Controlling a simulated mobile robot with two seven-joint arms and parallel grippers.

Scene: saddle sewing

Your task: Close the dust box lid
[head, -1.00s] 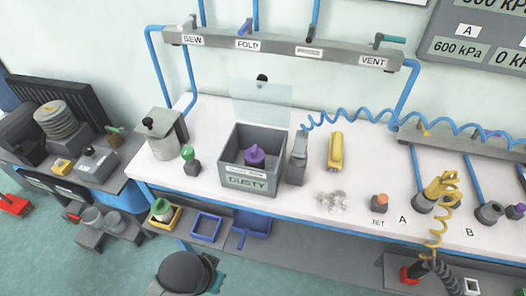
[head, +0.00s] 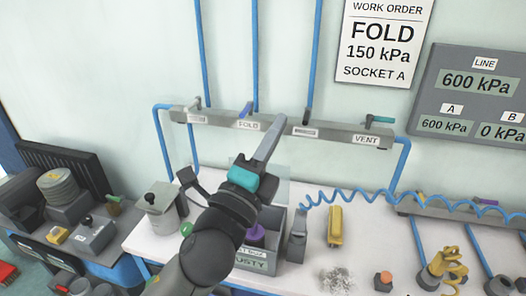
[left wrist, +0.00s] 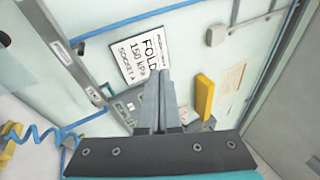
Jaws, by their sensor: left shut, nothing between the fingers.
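The dust box (head: 272,252), a grey open-topped box with a "DUSTY" label, stands on the white bench in the head view. A purple-topped object (head: 256,236) sits inside it. Its lid (head: 280,188), a pale see-through panel, stands raised at the back of the box; my left arm hides part of the lid and box. My left gripper (head: 276,122) is shut and empty, pointing up in front of the rail above the lid. Its closed fingers also show in the left wrist view (left wrist: 165,78), against the wall. I cannot tell its depth from the lid. My right gripper is out of view.
A rail (head: 215,128) with valve levers runs above the bench. A grey canister (head: 163,213) stands left of the box. A yellow tool (head: 335,226) and a coiled blue hose (head: 380,202) lie to the right. A work order sign (head: 381,38) hangs on the wall.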

